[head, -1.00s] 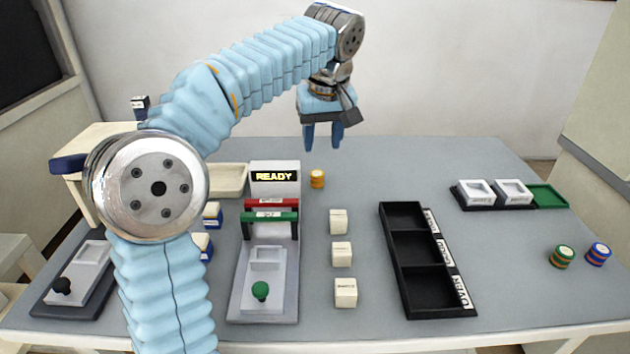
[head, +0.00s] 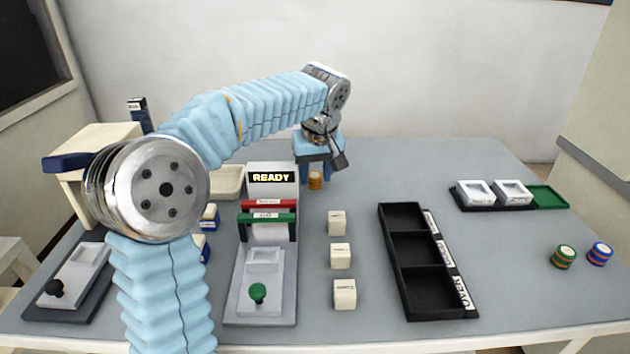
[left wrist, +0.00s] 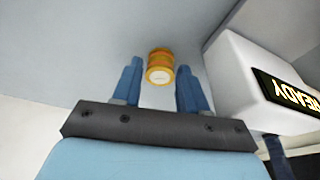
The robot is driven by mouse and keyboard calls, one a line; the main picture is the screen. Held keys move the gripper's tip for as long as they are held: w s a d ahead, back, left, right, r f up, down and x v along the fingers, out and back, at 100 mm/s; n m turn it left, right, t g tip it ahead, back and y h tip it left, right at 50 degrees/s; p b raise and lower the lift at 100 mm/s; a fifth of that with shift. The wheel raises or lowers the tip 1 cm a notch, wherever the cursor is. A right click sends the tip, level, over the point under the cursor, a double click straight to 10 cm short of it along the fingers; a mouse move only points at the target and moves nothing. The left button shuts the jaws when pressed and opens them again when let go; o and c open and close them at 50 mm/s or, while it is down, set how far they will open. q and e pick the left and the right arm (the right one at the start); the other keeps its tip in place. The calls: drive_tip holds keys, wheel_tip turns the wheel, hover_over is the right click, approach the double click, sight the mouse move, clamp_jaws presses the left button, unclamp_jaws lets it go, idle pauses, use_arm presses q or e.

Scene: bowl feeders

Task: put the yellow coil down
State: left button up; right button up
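The yellow coil (head: 315,181), a short stack with orange bands, stands on the grey table just right of the READY machine. In the left wrist view the yellow coil (left wrist: 160,67) shows between and just beyond the two blue fingers. My left gripper (head: 314,174) points down over the coil, its fingers partly hiding it. In the left wrist view the gripper (left wrist: 159,82) is open, with a gap on each side of the coil. My right gripper is not in view.
The machine with the READY display (head: 272,178) stands close beside my left gripper. Several cream blocks (head: 340,255) stand in front, with a black three-compartment tray (head: 380,222) to their right. Green (head: 563,257) and blue (head: 599,255) coils sit at the far right.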

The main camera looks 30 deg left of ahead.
use_arm(q)
clamp_jaws()
drive_tip(key=shift+r, duration=0.1)
